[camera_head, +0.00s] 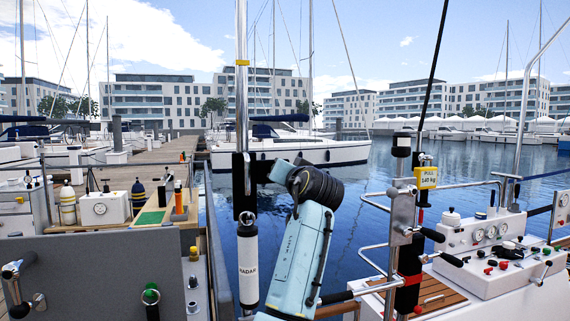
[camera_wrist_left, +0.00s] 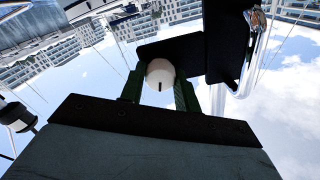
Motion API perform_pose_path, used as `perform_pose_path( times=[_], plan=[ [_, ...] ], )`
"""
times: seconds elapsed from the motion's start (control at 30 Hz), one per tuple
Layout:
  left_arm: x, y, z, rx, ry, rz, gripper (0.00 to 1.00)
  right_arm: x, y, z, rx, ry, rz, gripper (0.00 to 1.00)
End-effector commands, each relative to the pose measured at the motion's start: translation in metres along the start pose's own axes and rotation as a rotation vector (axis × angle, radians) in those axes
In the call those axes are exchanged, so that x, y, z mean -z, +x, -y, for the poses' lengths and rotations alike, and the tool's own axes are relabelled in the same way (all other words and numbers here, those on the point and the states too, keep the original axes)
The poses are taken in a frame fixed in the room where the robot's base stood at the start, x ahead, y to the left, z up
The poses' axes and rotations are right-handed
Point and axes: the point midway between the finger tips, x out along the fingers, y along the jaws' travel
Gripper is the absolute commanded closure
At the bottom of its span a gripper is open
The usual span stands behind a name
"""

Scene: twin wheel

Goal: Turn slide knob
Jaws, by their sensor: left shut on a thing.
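The slide knob (camera_wrist_left: 160,74) is a white round knob with a dark slot mark. In the left wrist view it sits between the two dark fingers of my left gripper (camera_wrist_left: 158,88), which is shut on it. Behind it is a black bracket (camera_wrist_left: 170,48). In the head view my left gripper (camera_head: 275,172) reaches up to the black bracket (camera_head: 243,185) on the upright metal pole (camera_head: 242,105). The knob is hidden there by my gripper and wrist. A white cylinder marked RADAR (camera_head: 248,270) hangs below the bracket. My right gripper does not show.
A second post with a yellow PULL tag (camera_head: 426,178) and black-ended levers (camera_head: 430,235) stands to the right. A white control console (camera_head: 490,260) is at far right. A grey panel (camera_head: 110,275) fills the lower left. Water (camera_head: 350,215) lies between, with a wooden dock at left.

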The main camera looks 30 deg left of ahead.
Motion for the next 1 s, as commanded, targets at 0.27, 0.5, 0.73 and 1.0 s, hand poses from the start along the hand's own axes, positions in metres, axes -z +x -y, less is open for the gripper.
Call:
perform_pose_path(
  times=[0.27,0.5,0.73,1.0],
  plan=[
    [0.004,0.000,0.002,-0.001,0.266,0.002,0.91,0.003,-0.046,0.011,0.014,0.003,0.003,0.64],
    [0.004,0.000,0.002,-0.002,0.496,0.003,0.91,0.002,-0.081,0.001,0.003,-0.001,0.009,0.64],
    [0.004,0.000,0.002,-0.002,0.714,0.002,0.91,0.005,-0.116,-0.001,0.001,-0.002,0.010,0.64],
    [0.004,0.000,0.001,-0.002,0.963,0.000,0.91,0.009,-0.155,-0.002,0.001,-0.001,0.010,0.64]
  ],
)
